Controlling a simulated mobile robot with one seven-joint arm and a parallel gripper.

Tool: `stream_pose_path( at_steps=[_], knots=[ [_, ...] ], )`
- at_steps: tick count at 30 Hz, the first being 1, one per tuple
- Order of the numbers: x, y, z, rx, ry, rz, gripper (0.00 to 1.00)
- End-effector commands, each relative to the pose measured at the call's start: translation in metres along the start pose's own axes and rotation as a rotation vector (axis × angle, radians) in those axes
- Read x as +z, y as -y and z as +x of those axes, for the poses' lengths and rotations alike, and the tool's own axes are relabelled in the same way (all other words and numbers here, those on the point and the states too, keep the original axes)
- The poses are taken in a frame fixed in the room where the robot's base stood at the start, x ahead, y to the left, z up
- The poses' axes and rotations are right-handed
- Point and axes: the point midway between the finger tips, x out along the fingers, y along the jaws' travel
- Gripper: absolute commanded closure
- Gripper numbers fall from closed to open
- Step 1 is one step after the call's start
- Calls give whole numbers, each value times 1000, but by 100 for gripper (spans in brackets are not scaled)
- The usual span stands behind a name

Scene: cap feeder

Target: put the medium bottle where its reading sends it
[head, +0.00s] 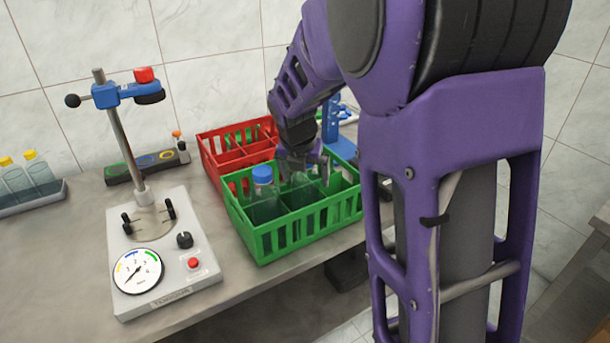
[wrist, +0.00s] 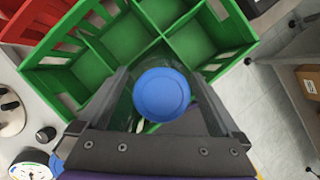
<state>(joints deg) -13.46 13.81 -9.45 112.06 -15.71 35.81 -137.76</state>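A clear bottle with a blue cap (head: 263,175) stands in the left part of the green crate (head: 285,240). My gripper (head: 305,165) is over the crate, close to the bottle, pointing down. In the wrist view its two fingers (wrist: 165,85) are spread on either side of the cap, with gaps. How deep they reach is unclear. The tester (head: 165,255) stands at the left with a round dial (head: 139,271); its needle points to the lower left.
A red crate (head: 212,160) stands behind the green one. A dark strip with coloured rings (head: 145,161) lies behind the tester. The tester's upright post (head: 122,135) rises left of the crates.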

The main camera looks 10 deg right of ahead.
Motion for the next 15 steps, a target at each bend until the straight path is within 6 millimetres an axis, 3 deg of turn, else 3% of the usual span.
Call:
stream_pose_path(
  at_steps=[8, 15],
  knots=[
    [2, 0, -7, 1, 1, 1, 0],
    [3, 0, -52, 3, 3, 1, 0]
  ],
)
